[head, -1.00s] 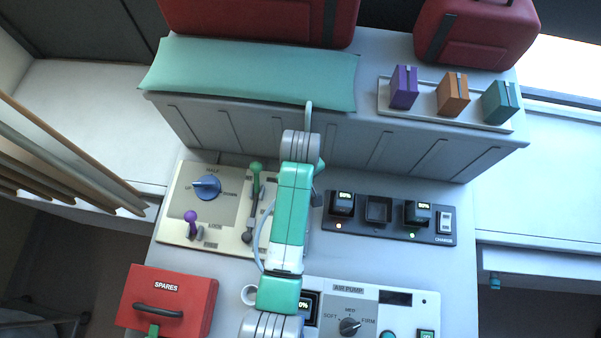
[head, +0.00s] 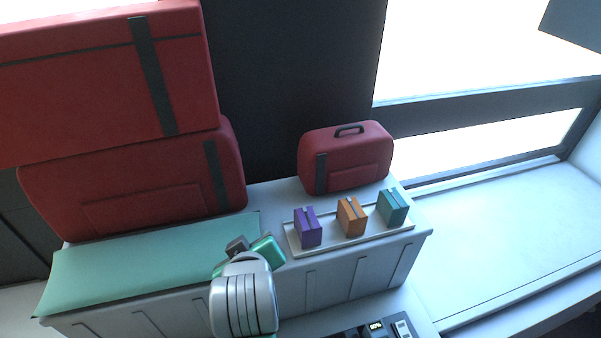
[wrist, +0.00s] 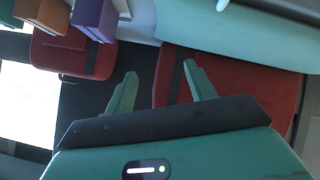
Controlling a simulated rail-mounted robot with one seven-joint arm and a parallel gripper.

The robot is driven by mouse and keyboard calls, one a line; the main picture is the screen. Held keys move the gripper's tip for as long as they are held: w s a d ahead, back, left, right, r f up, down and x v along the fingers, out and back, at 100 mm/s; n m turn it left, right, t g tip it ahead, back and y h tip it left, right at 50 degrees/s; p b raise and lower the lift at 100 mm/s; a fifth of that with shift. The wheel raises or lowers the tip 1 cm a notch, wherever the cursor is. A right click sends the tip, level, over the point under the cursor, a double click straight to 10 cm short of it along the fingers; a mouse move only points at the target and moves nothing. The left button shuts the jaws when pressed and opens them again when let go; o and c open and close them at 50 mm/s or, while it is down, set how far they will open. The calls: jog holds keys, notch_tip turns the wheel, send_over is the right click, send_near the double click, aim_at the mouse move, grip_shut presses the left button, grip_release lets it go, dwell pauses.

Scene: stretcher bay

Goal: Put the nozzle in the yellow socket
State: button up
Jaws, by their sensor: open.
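I see neither the nozzle nor the yellow socket in the head view or the wrist view. My gripper (wrist: 160,85) is open in the wrist view, with two green fingers apart and nothing between them. Red bags and a dark gap show behind the fingers. In the head view my arm rises at the bottom centre, in front of the teal pad; its fingertips are not clearly visible there.
A teal pad (head: 150,262) lies on the grey shelf (head: 290,295). A white tray (head: 345,242) holds purple (head: 308,228), orange (head: 351,217) and teal (head: 392,207) boxes. Large red bags (head: 135,190) stand behind the pad; a smaller one (head: 350,158) stands behind the tray.

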jog(key=s+d+r+m+t, duration=0.2)
jog(key=s+d+r+t, duration=0.15)
jog(key=r, duration=0.55)
jog(key=s+d+r+m+t, duration=0.15)
jog(key=r+t, duration=0.25)
jog(key=r, duration=0.6)
jog(key=s+d+r+m+t, duration=0.2)
jog(key=s+d+r+t, duration=0.1)
jog(key=r, duration=0.6)
jog(key=s+d+r+m+t+h, duration=0.2)
jog(key=s+r+t, duration=0.2)
jog(key=s+r, duration=0.4)
jog(key=shift+d+r, duration=0.15)
jog(key=shift+r, duration=0.2)
